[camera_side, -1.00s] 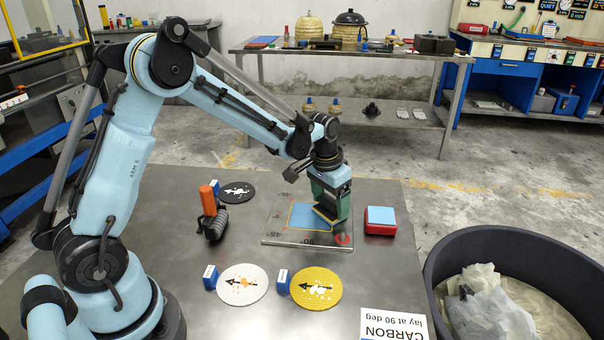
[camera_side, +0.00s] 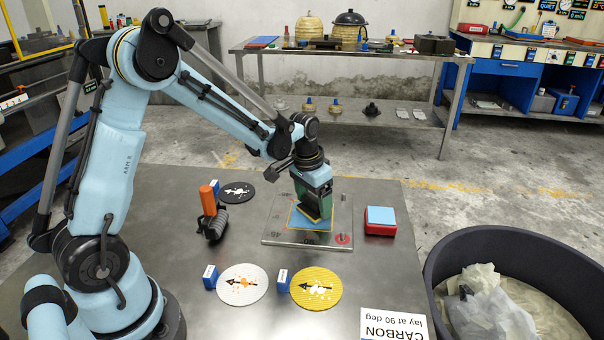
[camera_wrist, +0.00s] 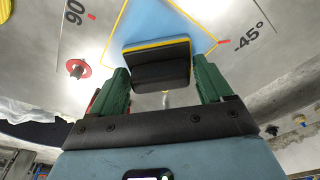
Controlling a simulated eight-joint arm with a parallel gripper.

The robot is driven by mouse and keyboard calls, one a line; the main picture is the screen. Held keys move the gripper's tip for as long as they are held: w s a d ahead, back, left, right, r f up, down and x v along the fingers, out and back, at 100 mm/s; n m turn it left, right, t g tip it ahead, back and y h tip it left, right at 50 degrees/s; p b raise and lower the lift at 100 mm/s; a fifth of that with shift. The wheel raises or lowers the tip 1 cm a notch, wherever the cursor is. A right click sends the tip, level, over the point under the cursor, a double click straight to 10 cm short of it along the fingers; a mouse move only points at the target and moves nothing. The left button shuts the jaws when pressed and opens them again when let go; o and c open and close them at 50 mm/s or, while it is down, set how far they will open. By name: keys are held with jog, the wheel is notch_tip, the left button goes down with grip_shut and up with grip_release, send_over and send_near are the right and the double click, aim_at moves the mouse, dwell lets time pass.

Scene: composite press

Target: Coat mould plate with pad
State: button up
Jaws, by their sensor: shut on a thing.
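The mould plate (camera_side: 272,236) is a flat metal plate on the table, with a blue square (camera_side: 300,222) outlined in yellow on its top. The wrist view shows the same blue area (camera_wrist: 150,22) and the plate's angle marks. My gripper (camera_side: 312,200) is shut on a dark pad (camera_wrist: 160,72) with a yellow edge, held between its green fingers. The pad is low over the middle of the blue square and looks tilted. I cannot tell for sure if it touches the plate.
A red box with a blue top (camera_side: 380,221) stands right of the plate. A roller with an orange handle (camera_side: 210,213) is on its left. White (camera_side: 242,285), yellow (camera_side: 316,288) and black (camera_side: 237,192) discs lie around. A black bin (camera_side: 440,270) is at right.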

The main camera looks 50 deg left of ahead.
jog(key=shift+w+d, duration=1.4)
jog(key=shift+s+d, duration=0.5)
jog(key=shift+d, duration=0.05)
jog(key=shift+s+a+r, duration=0.1)
jog(key=shift+s+a, duration=1.35)
jog(key=shift+d+f, duration=0.1)
jog(key=shift+f, duration=0.1)
jog(key=shift+c, duration=0.7)
jog(key=shift+w+d, duration=1.4)
jog(key=shift+w, duration=0.05)
notch_tip(320, 180, up, 7)
